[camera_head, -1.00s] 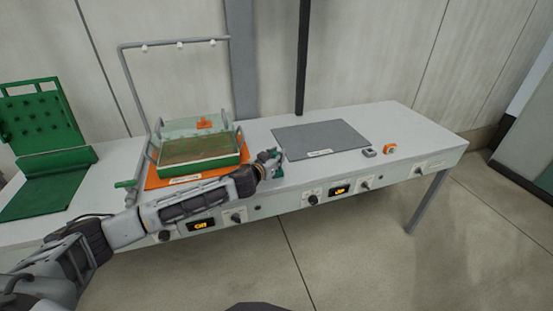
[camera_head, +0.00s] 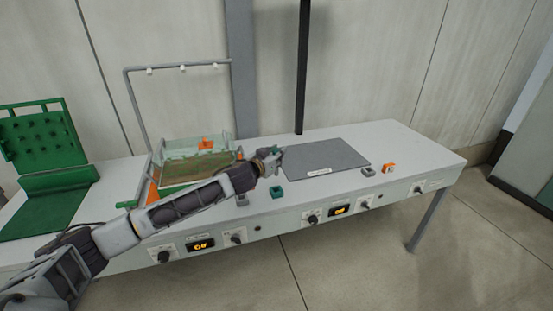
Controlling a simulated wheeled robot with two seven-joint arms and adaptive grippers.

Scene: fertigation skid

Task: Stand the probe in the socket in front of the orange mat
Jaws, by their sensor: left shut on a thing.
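My left gripper (camera_head: 274,154) is raised above the table between the orange mat and the grey mat. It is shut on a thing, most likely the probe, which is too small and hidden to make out. A teal socket block (camera_head: 277,192) stands on the table just below it, apart from the gripper. A small grey block (camera_head: 242,200) sits left of the teal one, near the front edge. My right gripper is not in view.
A grey mat (camera_head: 325,158) lies at the centre right. A grey block (camera_head: 368,171) and an orange block (camera_head: 388,168) stand right of it. A grey pipe frame (camera_head: 132,95) rises behind the tray. The table's right end is clear.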

